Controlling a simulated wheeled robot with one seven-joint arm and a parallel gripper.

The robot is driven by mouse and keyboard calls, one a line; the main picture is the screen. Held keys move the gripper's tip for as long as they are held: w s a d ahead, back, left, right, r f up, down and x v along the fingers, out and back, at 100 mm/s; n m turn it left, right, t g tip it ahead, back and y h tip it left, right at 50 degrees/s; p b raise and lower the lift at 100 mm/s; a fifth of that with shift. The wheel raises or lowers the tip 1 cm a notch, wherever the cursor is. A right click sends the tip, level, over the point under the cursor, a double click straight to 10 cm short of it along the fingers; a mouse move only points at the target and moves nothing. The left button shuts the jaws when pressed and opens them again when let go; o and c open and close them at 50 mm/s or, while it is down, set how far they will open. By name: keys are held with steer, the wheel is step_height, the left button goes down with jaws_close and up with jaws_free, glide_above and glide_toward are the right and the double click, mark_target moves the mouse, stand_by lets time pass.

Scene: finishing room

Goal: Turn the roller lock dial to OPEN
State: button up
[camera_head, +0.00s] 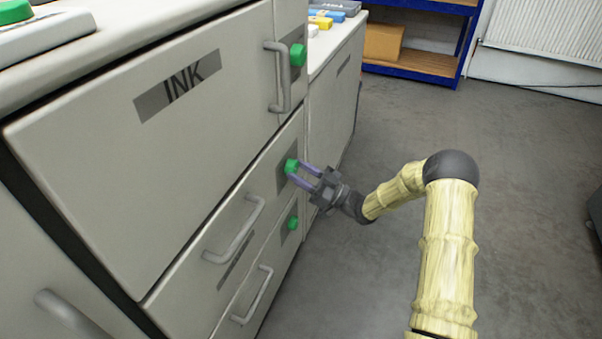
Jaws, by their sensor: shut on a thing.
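A green dial (291,165) sits on a dark plate at the right end of a drawer front in the pale cabinet. My gripper (297,171) reaches it from the right, with its two purple fingers shut on the dial. I cannot read any mark or setting on the dial or its plate. No roller lock label is readable.
Grey handles stick out from the fronts: one upright (279,77), one on the middle drawer (236,232), one lower (256,297). A blue shelf (420,64) with a cardboard box (384,43) stands at the back.

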steer(key=o, duration=1)
steer(key=shift+c, duration=0.2)
steer(key=p+v, duration=0.4)
steer(key=v, duration=1.3)
steer(key=shift+d+f, duration=0.15)
steer(key=shift+f, duration=0.05)
